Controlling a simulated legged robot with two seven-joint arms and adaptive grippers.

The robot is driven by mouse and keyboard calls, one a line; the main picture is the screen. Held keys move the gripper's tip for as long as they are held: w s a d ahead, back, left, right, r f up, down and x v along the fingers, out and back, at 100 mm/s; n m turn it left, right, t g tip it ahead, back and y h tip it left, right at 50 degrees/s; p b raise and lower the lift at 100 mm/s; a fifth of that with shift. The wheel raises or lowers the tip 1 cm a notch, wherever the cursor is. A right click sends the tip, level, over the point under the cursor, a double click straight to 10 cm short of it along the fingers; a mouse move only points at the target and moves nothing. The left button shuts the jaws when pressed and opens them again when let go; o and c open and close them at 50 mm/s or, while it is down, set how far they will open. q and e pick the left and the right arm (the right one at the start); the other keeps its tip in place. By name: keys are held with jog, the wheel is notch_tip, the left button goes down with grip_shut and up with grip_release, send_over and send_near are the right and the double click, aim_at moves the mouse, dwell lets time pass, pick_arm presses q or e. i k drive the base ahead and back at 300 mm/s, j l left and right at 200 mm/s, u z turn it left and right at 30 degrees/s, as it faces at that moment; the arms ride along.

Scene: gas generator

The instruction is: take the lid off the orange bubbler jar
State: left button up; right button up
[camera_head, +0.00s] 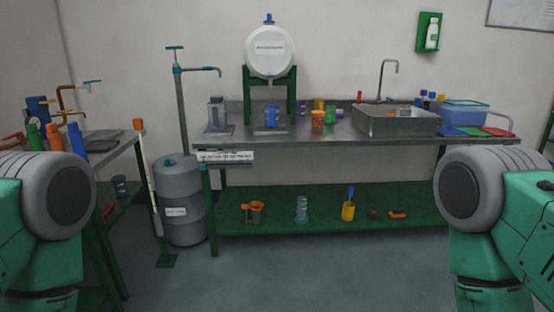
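An orange jar (317,122) stands upright on the metal workbench (345,139), a little right of the white drum. It is small in the view, and I cannot clearly make out its lid. An orange-topped jug (254,211) also stands on the green lower shelf; I cannot tell from the picture whether either is a bubbler jar. My two arms show at the left and right edges, well in front of the bench. Neither gripper is in view.
A white drum (270,52) stands on a green stand over the bench. Right of the jar is a metal sink (396,119). A blue bin (464,113) is at the right end. A grey barrel (180,203) and side table (101,148) are at left. The floor ahead is clear.

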aim_at(317, 123)
jog(key=i+z, duration=0.15)
jog(key=i, duration=0.25)
jog(key=i+j+z, duration=0.15)
jog(key=i, duration=0.25)
jog(key=i+j+z, duration=0.15)
jog(key=i, duration=0.2)
jog(key=i+j, duration=0.15)
jog(key=i, duration=0.4)
jog(key=z, duration=0.05)
